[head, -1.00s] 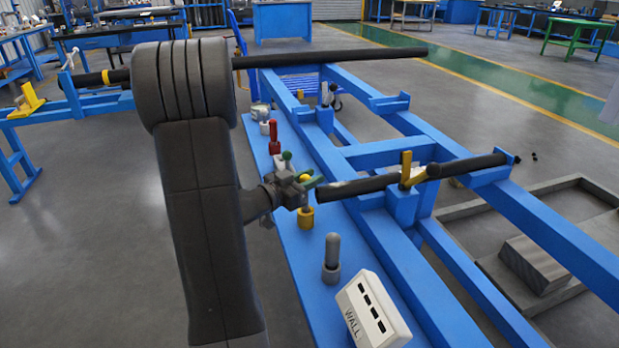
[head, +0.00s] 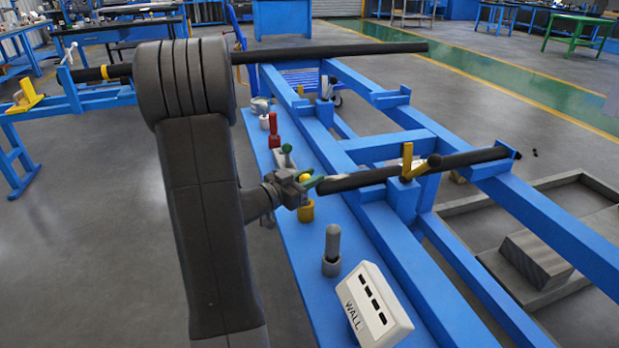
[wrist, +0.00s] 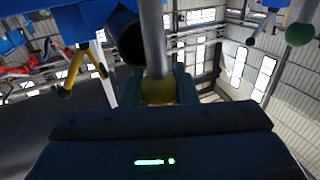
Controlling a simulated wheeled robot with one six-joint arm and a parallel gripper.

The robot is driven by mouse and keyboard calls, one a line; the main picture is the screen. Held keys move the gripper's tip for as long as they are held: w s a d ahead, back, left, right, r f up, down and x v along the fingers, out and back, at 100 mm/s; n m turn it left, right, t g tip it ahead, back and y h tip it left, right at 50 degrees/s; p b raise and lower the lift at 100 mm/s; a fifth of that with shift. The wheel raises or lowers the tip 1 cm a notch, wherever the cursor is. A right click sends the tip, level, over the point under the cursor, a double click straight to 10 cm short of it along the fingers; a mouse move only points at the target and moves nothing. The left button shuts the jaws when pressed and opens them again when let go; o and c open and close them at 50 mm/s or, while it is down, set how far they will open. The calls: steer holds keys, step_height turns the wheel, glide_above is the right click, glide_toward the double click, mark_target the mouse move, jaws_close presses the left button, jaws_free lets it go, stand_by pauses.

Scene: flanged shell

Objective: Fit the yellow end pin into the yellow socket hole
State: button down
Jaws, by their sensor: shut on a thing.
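In the head view my gripper (head: 308,183) is at the end of my dark arm, near the middle of the picture, with green fingers. It is shut on the yellow end pin, whose round yellow head (head: 305,178) shows between them. In the wrist view the yellow head (wrist: 158,90) is at the fingers, and a grey shaft runs from it to the top edge. The yellow socket (head: 306,213) stands on the blue bench just below the gripper in the head view. The pin's tip and the hole are hidden, so I cannot tell whether they meet.
A black tube (head: 365,178) lies just right of my gripper, beside a yellow clamp (head: 408,163). A grey pin in its socket (head: 331,250) and a white WALL box (head: 374,305) stand in front. A red pin (head: 273,130) and a green-topped pin (head: 287,149) stand behind.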

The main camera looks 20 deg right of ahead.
steer(key=shift+r, duration=0.1)
steer(key=shift+r+p, duration=1.55)
steer(key=shift+p, duration=0.15)
steer(key=shift+p, duration=0.4)
stand_by(0.7)
steer(key=shift+f+b, duration=1.2)
steer(key=shift+f, duration=0.55)
steer(key=c, duration=1.1)
jaws_free()
steer(key=shift+a, duration=0.1)
steer(key=p+v, duration=0.3)
steer(key=v, duration=1)
steer(key=shift+s+a, duration=0.25)
